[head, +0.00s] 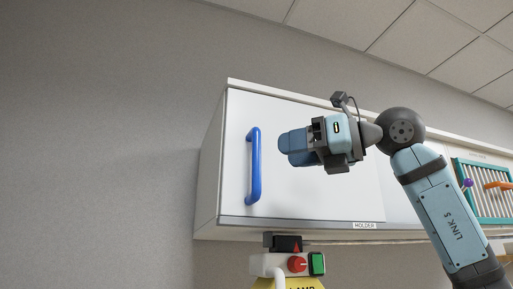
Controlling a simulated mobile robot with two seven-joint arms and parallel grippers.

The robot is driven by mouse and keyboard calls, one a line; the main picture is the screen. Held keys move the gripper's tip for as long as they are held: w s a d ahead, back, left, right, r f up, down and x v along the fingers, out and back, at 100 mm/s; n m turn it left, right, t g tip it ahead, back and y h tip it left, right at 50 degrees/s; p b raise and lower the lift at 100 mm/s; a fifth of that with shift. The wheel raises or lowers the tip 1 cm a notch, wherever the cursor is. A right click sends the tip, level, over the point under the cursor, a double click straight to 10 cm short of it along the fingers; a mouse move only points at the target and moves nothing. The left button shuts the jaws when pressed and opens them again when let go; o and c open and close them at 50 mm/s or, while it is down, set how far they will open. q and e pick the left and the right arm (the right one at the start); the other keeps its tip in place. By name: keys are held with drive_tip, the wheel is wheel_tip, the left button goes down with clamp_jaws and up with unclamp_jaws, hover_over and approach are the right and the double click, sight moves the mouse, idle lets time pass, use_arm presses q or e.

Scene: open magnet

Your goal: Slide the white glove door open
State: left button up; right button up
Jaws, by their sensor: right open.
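A white door panel (352,195) fronts a wall cabinet in the head view. A blue vertical bar handle (254,166) is fixed near its left edge. The door looks closed. My right gripper (283,148) reaches in from the right and points left toward the handle. It is in front of the door, with a visible gap between its fingers and the handle, and holds nothing that I can see. The gripper and arm hide part of the door's middle and right. My left gripper is not in view.
A label reading HOLDER (365,226) is on the cabinet's lower edge. A teal slatted rack (476,205) is at the right. The wall left of the cabinet is bare.

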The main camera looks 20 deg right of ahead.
sight(260, 142)
drive_tip(key=s+d+r+m+t+h, duration=0.2)
drive_tip(key=s+d+r+h, duration=0.1)
drive_tip(key=d+r, duration=0.1)
drive_tip(key=p+x, duration=0.1)
drive_tip(key=x, duration=0.3)
drive_tip(key=p+x, duration=0.1)
drive_tip(key=x, duration=0.3)
drive_tip(key=r+p+x, duration=0.1)
drive_tip(key=x, duration=0.4)
drive_tip(key=shift+w+a+p, duration=0.1)
drive_tip(key=shift+p, duration=0.25)
drive_tip(key=shift+w+a+f, duration=0.1)
drive_tip(key=shift+w+a, duration=0.2)
drive_tip(key=shift+w, duration=0.2)
drive_tip(key=shift+c, duration=1.1)
clamp_jaws()
